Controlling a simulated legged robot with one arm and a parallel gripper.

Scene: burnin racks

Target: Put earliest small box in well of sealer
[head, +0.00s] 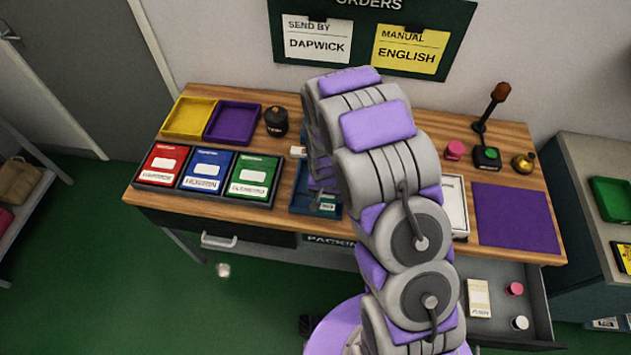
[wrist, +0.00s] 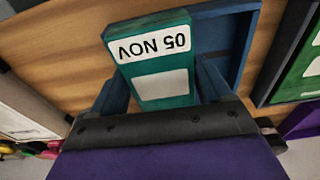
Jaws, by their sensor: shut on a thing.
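My gripper (wrist: 163,88) is shut on a teal small box (wrist: 163,88) with a white label reading "05 NOV", upside down in the wrist view. One blue finger lies on each side of it. The box is over or in a blue tray (wrist: 238,40); I cannot tell whether it is lifted. In the head view my arm hides most of the gripper; part of the blue tray (head: 300,203) and a teal box (head: 327,203) show beside it. A black device with a green top and a lever (head: 487,156) stands at the right; I cannot tell if it is the sealer.
Red (head: 163,162), blue (head: 207,170) and green (head: 253,176) boxes fill a rack on the left. Yellow (head: 187,117) and purple (head: 232,122) trays lie behind. A purple mat (head: 515,217) is clear at the right. An open drawer (head: 540,300) juts out at the front right.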

